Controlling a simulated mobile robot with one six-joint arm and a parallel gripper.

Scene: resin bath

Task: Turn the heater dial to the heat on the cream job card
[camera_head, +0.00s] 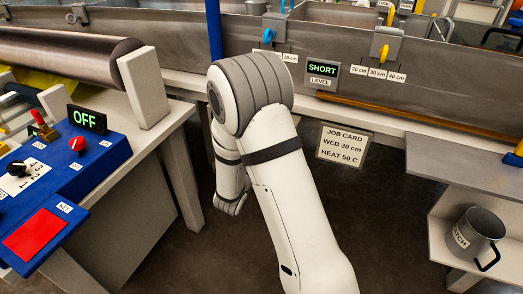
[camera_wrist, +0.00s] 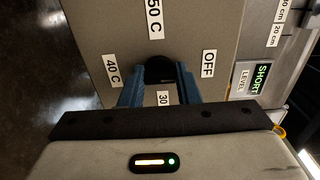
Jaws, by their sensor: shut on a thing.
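The cream job card (camera_head: 342,146) hangs under the bath's front rail in the head view and reads "WEB 30 cm, HEAT 50 C". In the wrist view, the black heater dial (camera_wrist: 159,68) sits on a grey-beige panel (camera_wrist: 105,35). Around it are the labels 50 C (camera_wrist: 155,18) at the top, 40 C (camera_wrist: 113,71) at left, OFF (camera_wrist: 208,63) at right, and a partly covered 30 at the bottom. My gripper (camera_wrist: 159,80) is shut on the dial with its blue fingers on either side. The dial's pointer is hidden. The head view does not show my gripper.
The metal bath (camera_head: 340,40) runs along the back with a "SHORT" level display (camera_head: 322,70). A blue control box (camera_head: 65,165) with an "OFF" display stands at left. A grey jug (camera_head: 475,236) sits on the right shelf. Bare floor lies between.

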